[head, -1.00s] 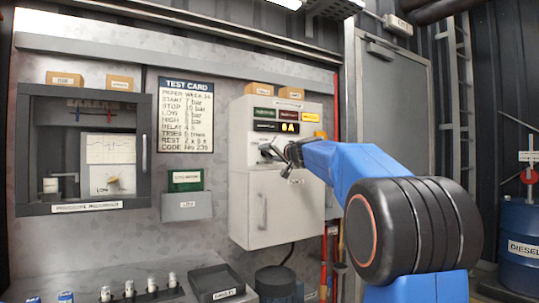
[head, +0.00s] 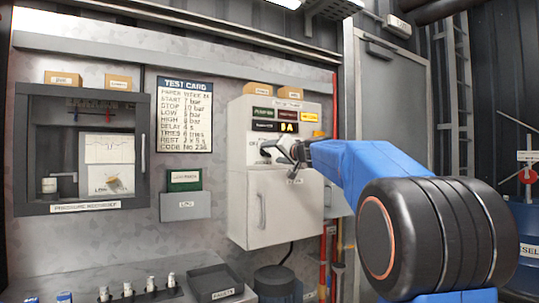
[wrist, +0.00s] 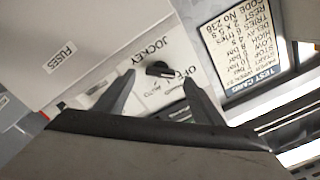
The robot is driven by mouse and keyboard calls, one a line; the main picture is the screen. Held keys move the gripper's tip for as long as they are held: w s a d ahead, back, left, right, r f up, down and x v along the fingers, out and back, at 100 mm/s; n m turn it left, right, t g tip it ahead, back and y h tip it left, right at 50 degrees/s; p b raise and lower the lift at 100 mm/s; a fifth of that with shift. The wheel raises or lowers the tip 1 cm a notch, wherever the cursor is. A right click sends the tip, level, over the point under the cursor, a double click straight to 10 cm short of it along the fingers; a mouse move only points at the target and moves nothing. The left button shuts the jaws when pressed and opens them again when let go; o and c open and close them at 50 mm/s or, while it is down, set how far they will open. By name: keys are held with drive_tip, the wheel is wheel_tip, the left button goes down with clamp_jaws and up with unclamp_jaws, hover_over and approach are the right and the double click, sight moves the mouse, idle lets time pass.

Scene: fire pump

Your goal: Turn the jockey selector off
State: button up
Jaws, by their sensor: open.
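The jockey selector is a small black knob (wrist: 158,69) on a white plate in the wrist view. The plate reads JOCKEY and OFF, with AUTO below; the picture is turned, so the words are upside down. I cannot tell for sure which mark the knob points at. My gripper (wrist: 160,78) is open and empty, with one fingertip on each side of the knob in this view; contact is not clear. In the head view my gripper (head: 285,152) is in front of the pale control panel (head: 240,115) and partly hides the selector area.
Below the panel is a pale cabinet with a handle (head: 262,210), labelled FUSES in the wrist view (wrist: 60,57). The test card (head: 185,115) hangs to the left. Red pipes (head: 323,262) run at the right. A black tray (head: 215,283) sits on the bench below.

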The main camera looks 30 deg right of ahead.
drive_tip(key=s, duration=1.3)
drive_tip(key=shift+d, duration=0.25)
drive_tip(key=shift+s, duration=0.1)
